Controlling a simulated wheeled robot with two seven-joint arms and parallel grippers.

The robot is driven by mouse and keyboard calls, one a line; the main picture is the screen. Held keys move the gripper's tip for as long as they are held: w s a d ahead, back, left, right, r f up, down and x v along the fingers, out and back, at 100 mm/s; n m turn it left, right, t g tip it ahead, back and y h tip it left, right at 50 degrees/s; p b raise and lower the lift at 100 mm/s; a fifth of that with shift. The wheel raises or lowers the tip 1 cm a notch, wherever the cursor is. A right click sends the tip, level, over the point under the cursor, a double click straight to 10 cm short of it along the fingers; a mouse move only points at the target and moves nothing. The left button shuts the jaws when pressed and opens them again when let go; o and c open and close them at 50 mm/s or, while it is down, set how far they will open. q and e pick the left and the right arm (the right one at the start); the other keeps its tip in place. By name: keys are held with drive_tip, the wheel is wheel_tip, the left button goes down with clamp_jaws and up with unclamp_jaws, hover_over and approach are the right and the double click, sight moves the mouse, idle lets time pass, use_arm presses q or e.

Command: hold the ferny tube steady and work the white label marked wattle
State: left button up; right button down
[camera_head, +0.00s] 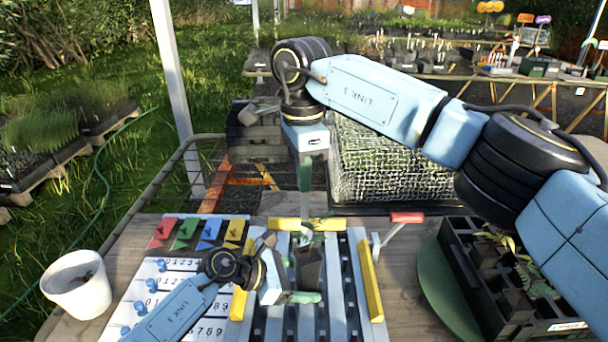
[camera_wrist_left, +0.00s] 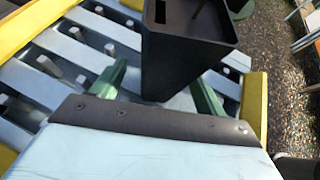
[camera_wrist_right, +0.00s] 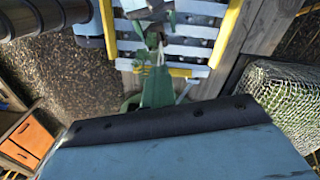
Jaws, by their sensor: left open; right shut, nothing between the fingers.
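A black tapered tube (camera_head: 310,268) stands in the slatted rack, with ferny green leaves (camera_head: 318,228) showing just behind it. In the left wrist view the tube (camera_wrist_left: 185,55) stands between the green fingers of my left gripper (camera_wrist_left: 160,88). That gripper (camera_head: 298,280) is open around the tube, low in the rack. My right gripper (camera_head: 305,185) points down above the far end of the rack, its fingers together. In the right wrist view its fingertips (camera_wrist_right: 156,72) are close to the leaves (camera_wrist_right: 150,42). I cannot make out the white label or any writing on it.
The rack has yellow rails (camera_head: 371,280). A red-handled lever (camera_head: 406,218) stands right of it. A black crate of plants (camera_head: 490,290) is at right. A numbered board with blue pegs (camera_head: 147,300) and a white bucket (camera_head: 77,286) are at left. A mesh-covered block (camera_head: 390,165) stands behind.

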use_arm(q)
drive_tip(key=c, duration=1)
use_arm(e)
drive_tip(key=shift+f+m, duration=0.25)
drive_tip(key=shift+m, duration=0.15)
drive_tip(key=shift+f, duration=1.25)
